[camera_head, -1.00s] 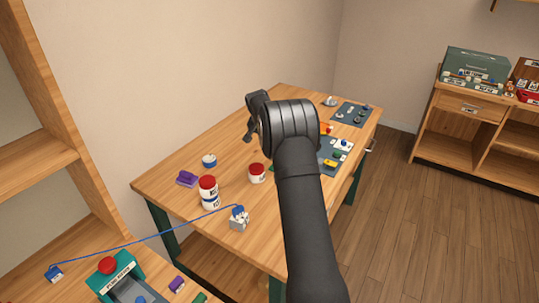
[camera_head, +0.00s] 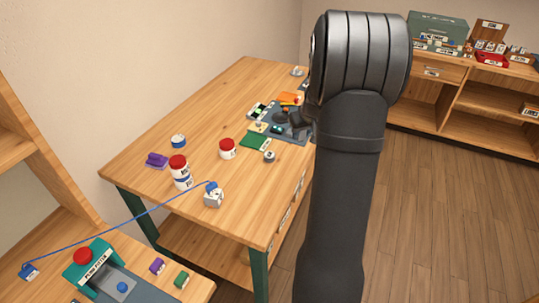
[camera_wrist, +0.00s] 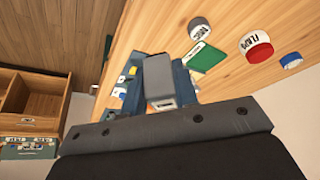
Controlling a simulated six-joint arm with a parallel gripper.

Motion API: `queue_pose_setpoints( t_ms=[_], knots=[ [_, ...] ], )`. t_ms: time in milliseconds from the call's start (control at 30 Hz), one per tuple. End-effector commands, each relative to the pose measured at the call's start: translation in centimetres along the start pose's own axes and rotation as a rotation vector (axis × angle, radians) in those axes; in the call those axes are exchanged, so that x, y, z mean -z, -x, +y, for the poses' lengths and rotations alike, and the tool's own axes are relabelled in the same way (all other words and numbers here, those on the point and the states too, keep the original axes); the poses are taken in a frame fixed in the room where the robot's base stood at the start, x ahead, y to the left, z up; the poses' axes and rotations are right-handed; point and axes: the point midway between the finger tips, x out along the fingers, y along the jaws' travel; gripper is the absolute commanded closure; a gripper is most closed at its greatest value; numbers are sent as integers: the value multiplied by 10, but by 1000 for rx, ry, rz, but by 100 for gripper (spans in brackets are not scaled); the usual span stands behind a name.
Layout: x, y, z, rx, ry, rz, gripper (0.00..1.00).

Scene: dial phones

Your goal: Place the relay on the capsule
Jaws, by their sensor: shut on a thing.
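My gripper (camera_head: 300,120) is low over the mat on the far part of the table, mostly hidden behind my arm. In the wrist view a grey block (camera_wrist: 158,72), its near end pale and labelled, shows in front of my gripper. It appears to be the relay, held in the shut jaws, though the fingers are not clear. I cannot tell for certain which thing is the capsule. A small round grey-topped piece with a white label (camera_head: 269,156) stands near the table's edge; it also shows in the wrist view (camera_wrist: 199,29).
A grey-blue mat (camera_head: 290,138) bears several small parts. A green piece (camera_head: 255,141), a red-topped jar (camera_head: 227,149), a taller red-topped container (camera_head: 181,174), a blue-topped piece (camera_head: 178,141), a purple block (camera_head: 157,160) and a cabled plug (camera_head: 213,194) stand nearer. The front table corner is clear.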

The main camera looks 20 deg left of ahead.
Motion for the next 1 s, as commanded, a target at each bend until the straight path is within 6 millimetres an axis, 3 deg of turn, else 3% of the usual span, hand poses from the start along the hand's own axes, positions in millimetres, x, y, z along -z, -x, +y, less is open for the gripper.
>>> queue_pose_setpoints(
  t_ms=[167, 600, 867, 1000],
  knots=[
    [0, -10, -9, 7, 16, -2, 98],
    [39, -85, -72, 6, 15, -2, 98],
    [41, -101, -80, 5, 12, -2, 98],
    [32, -120, -80, 6, 11, -4, 98]
  ],
)
